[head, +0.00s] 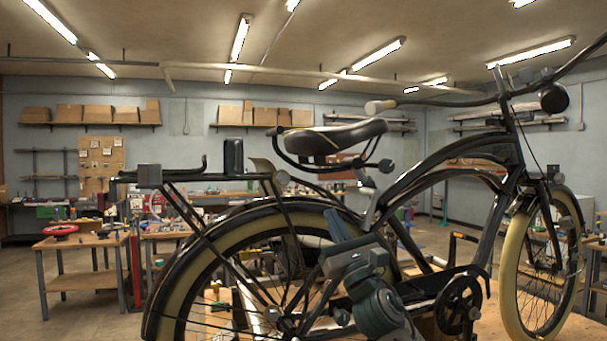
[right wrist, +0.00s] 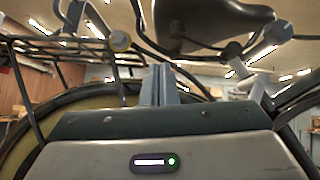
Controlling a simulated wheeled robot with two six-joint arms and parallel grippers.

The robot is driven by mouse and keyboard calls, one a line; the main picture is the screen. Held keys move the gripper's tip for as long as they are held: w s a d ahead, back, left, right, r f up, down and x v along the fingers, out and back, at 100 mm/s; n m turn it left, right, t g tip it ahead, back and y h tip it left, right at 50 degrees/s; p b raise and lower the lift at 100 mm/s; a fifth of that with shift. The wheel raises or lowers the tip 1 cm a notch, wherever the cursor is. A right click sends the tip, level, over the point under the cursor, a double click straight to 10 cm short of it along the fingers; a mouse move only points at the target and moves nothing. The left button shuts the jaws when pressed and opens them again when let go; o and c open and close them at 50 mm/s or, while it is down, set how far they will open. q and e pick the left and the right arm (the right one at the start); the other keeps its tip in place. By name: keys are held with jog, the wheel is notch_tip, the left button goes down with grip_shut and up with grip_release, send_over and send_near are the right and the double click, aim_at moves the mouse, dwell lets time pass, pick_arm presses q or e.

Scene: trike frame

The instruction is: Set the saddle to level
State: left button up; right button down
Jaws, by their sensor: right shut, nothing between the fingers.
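The bicycle's black saddle (head: 335,137) is in the middle of the head view, with its broad rear at left and its narrow nose at right. The nose looks somewhat higher than the rear. The saddle also shows at the top of the right wrist view (right wrist: 205,28), seen from below. My right gripper (head: 333,222) is below the saddle, beside the rear wheel, pointing up and apart from the saddle. Its fingers (right wrist: 160,84) are together and empty in the right wrist view. My left gripper is not in view.
The rear rack (head: 205,177) carries a dark cylinder (head: 233,156) left of the saddle. The rear wheel (head: 168,285) and the frame tubes (head: 440,165) are close to my right arm. Handlebars (head: 455,103) reach over the right side. Air around the saddle's top is clear.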

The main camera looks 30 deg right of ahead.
jog(key=p, duration=0.6)
send_near(315, 161)
jog(key=w+a, duration=0.1)
jog(key=w, duration=0.2)
jog(key=r, duration=0.1)
jog(key=r+p, duration=0.1)
jog(key=r, duration=0.1)
jog(key=a+r+p, duration=0.1)
jog(key=shift+w+r, duration=0.25)
notch_tip(315, 161, up, 3)
jog(key=m+g+h, duration=0.1)
jog(key=m+h, duration=0.5)
jog(key=m, duration=0.1)
jog(key=shift+f+h+b, duration=0.1)
jog(key=shift+h+b, duration=0.2)
jog(key=shift+b, duration=0.1)
jog(key=shift+f, duration=0.1)
